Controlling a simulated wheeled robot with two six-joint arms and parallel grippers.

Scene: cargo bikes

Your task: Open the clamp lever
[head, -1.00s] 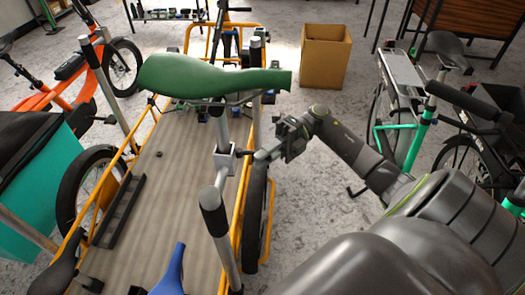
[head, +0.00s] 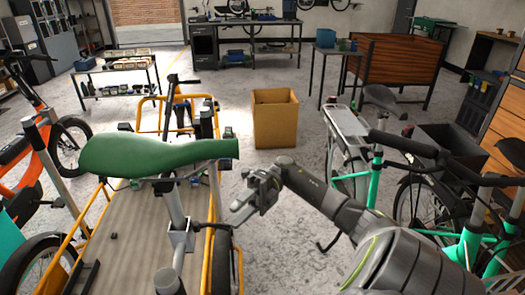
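The green saddle (head: 155,155) sits on a metal seat post of the yellow cargo bike. Below it, a silver clamp (head: 182,240) wraps the post. A short dark lever (head: 212,226) appears to stick out from the clamp to the right. My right gripper (head: 239,207) is just right of and above the lever's outer end, pointing down and left. The gap between its fingers is too small to judge, and I cannot tell whether it touches the lever. I see nothing held in it. My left gripper is out of view.
A cardboard box (head: 275,120) stands on the floor behind my gripper. The bike's wooden cargo deck (head: 130,215) lies left of the post. A teal bike (head: 374,175) stands at right. A workbench (head: 250,40) is at the back. Open floor lies around the box.

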